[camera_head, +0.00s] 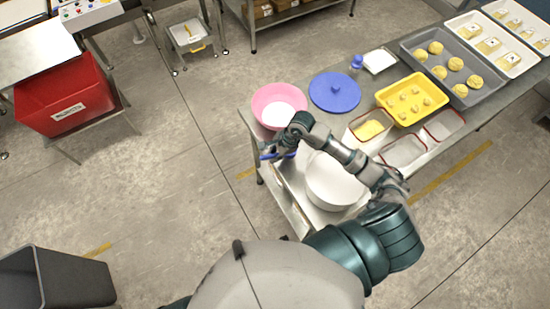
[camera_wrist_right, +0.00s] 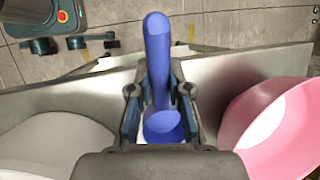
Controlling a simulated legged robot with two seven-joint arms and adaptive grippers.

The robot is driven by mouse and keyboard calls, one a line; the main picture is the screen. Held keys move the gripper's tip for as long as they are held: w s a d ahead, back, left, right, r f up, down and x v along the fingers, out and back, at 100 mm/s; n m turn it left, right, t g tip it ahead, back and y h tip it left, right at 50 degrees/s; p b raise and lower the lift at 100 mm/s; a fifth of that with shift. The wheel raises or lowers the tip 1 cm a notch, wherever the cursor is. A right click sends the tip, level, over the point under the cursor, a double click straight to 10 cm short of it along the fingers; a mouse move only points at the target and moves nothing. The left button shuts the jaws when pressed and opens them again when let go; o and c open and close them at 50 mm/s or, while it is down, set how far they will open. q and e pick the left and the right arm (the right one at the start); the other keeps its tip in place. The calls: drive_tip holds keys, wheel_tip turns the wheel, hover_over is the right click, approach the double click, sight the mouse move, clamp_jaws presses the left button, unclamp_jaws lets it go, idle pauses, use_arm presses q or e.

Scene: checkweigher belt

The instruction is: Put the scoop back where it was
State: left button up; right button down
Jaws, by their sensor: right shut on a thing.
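The blue scoop (camera_wrist_right: 158,62) is in my right gripper (camera_wrist_right: 158,110), which is shut on it. In the wrist view its handle points up and away, and its bowl is between the fingers. In the head view only a small blue part of the scoop (camera_head: 268,156) shows past my right gripper (camera_head: 283,150). The gripper is over the table's left end, between the pink bowl (camera_head: 261,103) with white contents and the large white tub (camera_head: 335,185). The arm hides part of the tub. I cannot tell the scoop's height above the table. My left gripper is not in view.
A blue lid (camera_head: 335,91), a yellow tray (camera_head: 432,88) of dough pieces and red-rimmed containers (camera_head: 403,152) stand farther along the metal table. A small white tray (camera_head: 380,61) is at its back edge. A red bin (camera_head: 68,97) stands at left.

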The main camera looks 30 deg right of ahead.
wheel_tip(320, 180, down, 3)
drive_tip(key=shift+r, duration=0.1)
drive_tip(key=shift+d+f, duration=0.15)
drive_tip(key=shift+f, duration=0.1)
drive_tip(key=shift+d, duration=0.25)
drive_tip(key=c, duration=1.1)
unclamp_jaws()
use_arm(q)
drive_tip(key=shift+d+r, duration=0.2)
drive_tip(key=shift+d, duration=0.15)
use_arm(e)
drive_tip(key=shift+a, duration=0.15)
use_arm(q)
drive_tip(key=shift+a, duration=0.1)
